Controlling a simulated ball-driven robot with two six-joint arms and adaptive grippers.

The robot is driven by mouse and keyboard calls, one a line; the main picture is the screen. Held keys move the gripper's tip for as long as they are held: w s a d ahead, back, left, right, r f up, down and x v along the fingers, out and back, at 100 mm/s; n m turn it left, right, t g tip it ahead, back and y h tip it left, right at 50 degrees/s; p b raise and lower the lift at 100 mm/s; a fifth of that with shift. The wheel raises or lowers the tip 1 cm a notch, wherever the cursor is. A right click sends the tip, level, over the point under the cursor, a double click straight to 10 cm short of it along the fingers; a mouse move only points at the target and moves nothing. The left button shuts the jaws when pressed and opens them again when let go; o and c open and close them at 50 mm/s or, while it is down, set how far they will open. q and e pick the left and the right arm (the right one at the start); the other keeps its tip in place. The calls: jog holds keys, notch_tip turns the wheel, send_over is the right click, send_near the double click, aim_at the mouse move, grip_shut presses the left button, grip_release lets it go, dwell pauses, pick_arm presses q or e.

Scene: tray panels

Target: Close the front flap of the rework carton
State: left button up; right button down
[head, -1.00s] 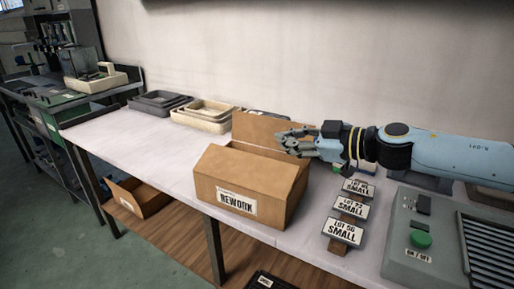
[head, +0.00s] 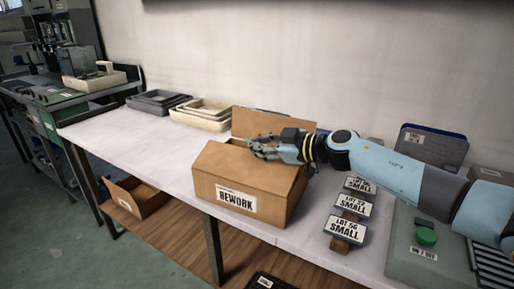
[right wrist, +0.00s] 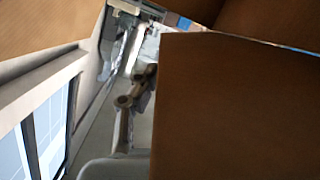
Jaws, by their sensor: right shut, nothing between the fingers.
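The brown rework carton (head: 237,202) stands on the white bench in the head view, its label facing the front. Its front flap (head: 230,163) slants inward from the front edge over the opening; I cannot tell whether it lies fully flat. The back flap (head: 282,123) stands upright. My right gripper (head: 254,147) is shut and empty, low over the carton top at the flap's inner edge, in front of the back flap. Whether it touches the carton is unclear. Brown cardboard (right wrist: 240,110) fills much of the right wrist view. My left gripper is not in view.
Beige trays (head: 203,113) and grey trays (head: 158,101) sit at the back left. The bench left of the carton is clear.

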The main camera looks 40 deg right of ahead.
jog(key=shift+d+p, duration=0.15)
jog(key=shift+p, duration=0.3)
jog(key=shift+w+d+f+m+g+y+p, duration=0.2)
jog(key=shift+d+f+m+y+p, duration=0.1)
jog(key=shift+f+m+p, duration=0.35)
jog(key=shift+w+d+f+m+g+y+p, duration=0.15)
jog(key=shift+d+f+m+p, duration=0.25)
jog(key=shift+f+m, duration=0.35)
jog(key=shift+w+d+f+m+g+y+p, duration=0.1)
jog(key=shift+w+d+f+m+y+p, duration=0.15)
jog(key=shift+f+m+p, duration=0.4)
jog(key=shift+s, duration=0.1)
notch_tip(320, 180, up, 5)
jog(key=p, duration=0.5)
jog(key=v, duration=0.9)
jog(key=shift+s+f, duration=0.35)
jog(key=shift+s, duration=0.1)
